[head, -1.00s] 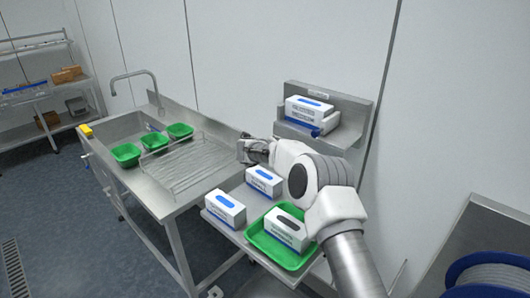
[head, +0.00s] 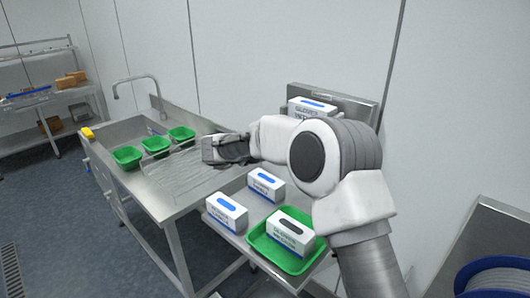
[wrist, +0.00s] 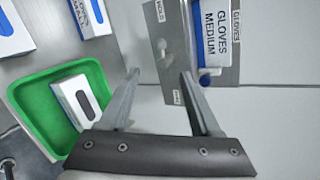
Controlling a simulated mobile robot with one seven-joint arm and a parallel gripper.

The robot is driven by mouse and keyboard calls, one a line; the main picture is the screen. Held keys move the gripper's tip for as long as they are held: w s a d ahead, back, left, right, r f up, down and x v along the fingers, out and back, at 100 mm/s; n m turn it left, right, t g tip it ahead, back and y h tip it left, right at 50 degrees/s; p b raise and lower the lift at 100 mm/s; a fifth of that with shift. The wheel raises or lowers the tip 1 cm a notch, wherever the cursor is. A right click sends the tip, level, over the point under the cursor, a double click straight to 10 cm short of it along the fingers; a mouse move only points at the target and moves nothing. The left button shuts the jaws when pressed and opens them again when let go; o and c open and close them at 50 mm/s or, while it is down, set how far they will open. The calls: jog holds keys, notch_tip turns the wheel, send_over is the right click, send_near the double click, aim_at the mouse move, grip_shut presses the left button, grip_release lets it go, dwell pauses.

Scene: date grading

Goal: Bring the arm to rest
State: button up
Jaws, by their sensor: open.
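My gripper (head: 212,150) is held out to the left at the end of my raised arm, above the right part of the steel sink bench in the head view. In the wrist view its two fingers (wrist: 158,90) stand apart with nothing between them. Beyond the fingers, the wrist view shows the wall holder (wrist: 172,50) with a glove box (wrist: 214,35). A green tray (wrist: 40,100) with a dark-slotted glove box (wrist: 72,102) in it lies to the left there.
In the head view two blue-slotted glove boxes (head: 227,213) (head: 266,185) stand on the side table beside the green tray (head: 262,255). Several small green trays (head: 127,157) line the sink (head: 172,200). A blue reel (head: 495,278) sits at lower right.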

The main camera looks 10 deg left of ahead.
jog(key=shift+r, duration=0.1)
notch_tip(320, 180, up, 10)
jog(key=n+t+y, duration=0.3)
jog(key=n, duration=0.2)
jog(key=s+d+r+n+y+b, duration=0.1)
jog(key=s+d+r+n+y, duration=0.3)
jog(key=s+r+n+y, duration=0.5)
jog(key=s+d+f+n+g+h, duration=0.2)
jog(key=s+d, duration=0.5)
jog(key=s, duration=0.4)
jog(key=s+d+f+n+g+h+b, duration=0.1)
jog(key=s+d+f+n+g, duration=0.3)
jog(key=s, duration=0.7)
jog(key=s+d+f+n+g+h, duration=0.3)
jog(key=s+d+f+n, duration=0.4)
jog(key=s+d, duration=0.4)
jog(key=shift+s+f+h, duration=0.4)
jog(key=shift+s+f, duration=0.1)
jog(key=shift+f, duration=0.25)
